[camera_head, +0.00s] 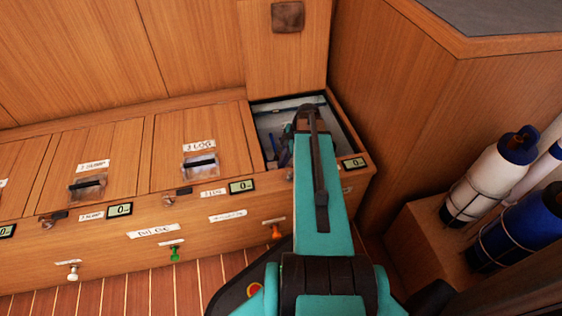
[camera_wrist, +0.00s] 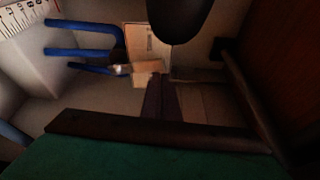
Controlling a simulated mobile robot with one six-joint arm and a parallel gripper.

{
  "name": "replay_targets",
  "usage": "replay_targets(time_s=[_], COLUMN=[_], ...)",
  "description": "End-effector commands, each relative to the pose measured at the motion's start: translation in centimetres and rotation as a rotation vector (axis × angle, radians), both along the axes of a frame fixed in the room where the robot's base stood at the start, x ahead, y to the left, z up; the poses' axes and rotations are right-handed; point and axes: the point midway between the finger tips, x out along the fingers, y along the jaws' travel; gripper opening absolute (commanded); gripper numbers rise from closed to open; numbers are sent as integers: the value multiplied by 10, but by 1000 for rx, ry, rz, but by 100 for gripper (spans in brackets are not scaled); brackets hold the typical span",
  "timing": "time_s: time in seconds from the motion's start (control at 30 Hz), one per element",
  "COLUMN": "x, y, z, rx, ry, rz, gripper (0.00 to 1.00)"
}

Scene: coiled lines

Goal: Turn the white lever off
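A small white knob-like lever (camera_head: 72,270) sticks out low on the front of the wooden bench at the far left, under a small label. Its on or off position cannot be told. My arm reaches away from it, to the open compartment (camera_head: 345,131) at the bench's right end. My gripper (camera_head: 303,118) is at that compartment, and its fingertips are mostly hidden by my arm. In the wrist view, blue prongs (camera_wrist: 84,48) and a pale wooden piece (camera_wrist: 147,72) show inside. I see no white lever there. Whether the fingers are open or shut is unclear.
A green lever (camera_head: 174,253) and an orange lever (camera_head: 277,231) stand along the same front. Closed wooden lids (camera_head: 118,150) with latches cover the bench's left side. White and blue bottles (camera_head: 490,178) stand at the right. A tall wooden cabinet (camera_head: 400,100) bounds the compartment's right side.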

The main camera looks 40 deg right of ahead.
Motion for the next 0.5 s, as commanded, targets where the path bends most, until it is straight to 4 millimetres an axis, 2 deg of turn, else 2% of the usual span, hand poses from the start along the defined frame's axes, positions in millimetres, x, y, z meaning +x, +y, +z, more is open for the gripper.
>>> replay_targets(time_s=[0.5], x=[-1], y=[-1], z=[3], rx=[0], ry=[1], rz=[0], gripper=[0])
